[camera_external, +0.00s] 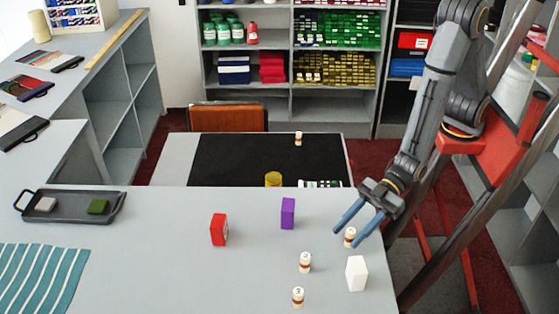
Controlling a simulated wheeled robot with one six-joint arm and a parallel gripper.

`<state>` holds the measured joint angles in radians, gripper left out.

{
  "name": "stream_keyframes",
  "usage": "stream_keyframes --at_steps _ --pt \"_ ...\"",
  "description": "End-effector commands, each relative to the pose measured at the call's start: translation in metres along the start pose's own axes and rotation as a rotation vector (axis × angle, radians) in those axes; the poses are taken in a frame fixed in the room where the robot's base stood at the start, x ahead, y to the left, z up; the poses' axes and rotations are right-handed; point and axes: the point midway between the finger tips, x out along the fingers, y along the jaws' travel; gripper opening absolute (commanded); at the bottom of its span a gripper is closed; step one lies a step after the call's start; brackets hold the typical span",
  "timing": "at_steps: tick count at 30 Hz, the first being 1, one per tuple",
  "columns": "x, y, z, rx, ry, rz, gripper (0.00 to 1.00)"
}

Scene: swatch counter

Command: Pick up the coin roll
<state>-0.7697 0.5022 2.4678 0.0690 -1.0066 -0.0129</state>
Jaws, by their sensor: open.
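Several small cream cylinders with brown bands, which look like coin rolls, stand upright. One coin roll (349,237) shows between the blue fingertips of my gripper (346,238), near the counter's right edge. My gripper is open and tilted downward, with no visible grip on it; I cannot tell its exact depth from the roll. Another roll (305,262) stands to the left and nearer, and one more (297,297) is at the front. A further roll (298,138) stands on the dark mat of the desk behind.
On the grey counter (160,260), a white box (357,273) stands close to the gripper. A purple block (288,213) and red box (219,230) stand left. A black tray (70,208) and striped cloth (45,275) lie far left. The counter's middle left is clear.

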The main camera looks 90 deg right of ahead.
Motion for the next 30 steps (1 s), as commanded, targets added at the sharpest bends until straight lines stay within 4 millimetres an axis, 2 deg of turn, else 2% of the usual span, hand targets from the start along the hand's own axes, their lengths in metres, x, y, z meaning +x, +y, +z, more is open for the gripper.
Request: stream_keyframes --at_steps 12,22,30 --pt "0.044 -0.006 -0.002 0.000 -0.001 0.000 0.41" --pt "0.049 -0.005 -0.002 0.000 0.000 0.000 0.41" --pt "0.049 -0.005 -0.002 0.000 0.000 0.000 0.00"
